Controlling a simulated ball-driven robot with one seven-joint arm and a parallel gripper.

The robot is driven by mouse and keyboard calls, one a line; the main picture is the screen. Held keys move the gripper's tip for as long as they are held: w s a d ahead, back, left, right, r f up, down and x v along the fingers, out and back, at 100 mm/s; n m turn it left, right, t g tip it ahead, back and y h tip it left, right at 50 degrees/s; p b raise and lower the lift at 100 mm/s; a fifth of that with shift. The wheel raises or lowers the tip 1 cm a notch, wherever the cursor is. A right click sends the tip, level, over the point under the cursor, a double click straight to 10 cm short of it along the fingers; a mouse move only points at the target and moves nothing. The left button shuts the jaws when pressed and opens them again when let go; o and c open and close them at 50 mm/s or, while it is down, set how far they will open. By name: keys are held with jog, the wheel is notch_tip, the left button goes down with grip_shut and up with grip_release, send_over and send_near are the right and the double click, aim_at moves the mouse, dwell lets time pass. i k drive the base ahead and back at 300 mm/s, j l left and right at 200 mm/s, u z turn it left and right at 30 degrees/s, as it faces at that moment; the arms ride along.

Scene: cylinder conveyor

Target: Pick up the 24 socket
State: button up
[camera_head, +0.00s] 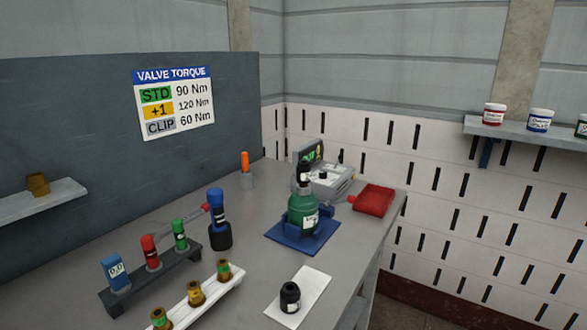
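A short black cylinder (290,297) with a small pale marking stands upright on a white sheet (313,285) near the front right of the bench. It looks like a socket, but its marking is too small for me to read, so I cannot tell whether it is the 24. My gripper is not in view.
A green cylinder (302,218) with a black top stands in a blue holder (288,238). A dark rack (125,297) holds blue, red and green items; a white rack (209,292) holds brass fittings.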

aim_at(303, 171)
jog(key=i+l+u, duration=0.2)
jog(key=u, duration=0.2)
jog(key=i+l+u, duration=0.35)
jog(key=k+j, duration=0.05)
jog(key=k, duration=0.05)
